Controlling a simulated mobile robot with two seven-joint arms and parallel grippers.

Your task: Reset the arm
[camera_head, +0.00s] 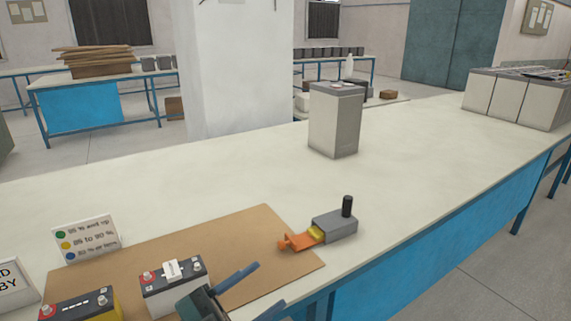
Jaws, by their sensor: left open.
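My left gripper (268,285) reaches in at the bottom edge of the head view, with its two blue-grey fingers spread apart and nothing between them. It is just right of a white and dark battery (174,291), whose red terminal and white top handle show. A yellow and black battery (88,308) stands at the bottom left, partly cut off by the frame. My right gripper is out of view.
A brown board (228,233) lies on the long pale bench (240,177). A grey device with a black knob (338,226) and an orange clip (296,242) sits at its right edge. A sign (87,238) stands at the left. A grey box (335,122) stands farther back.

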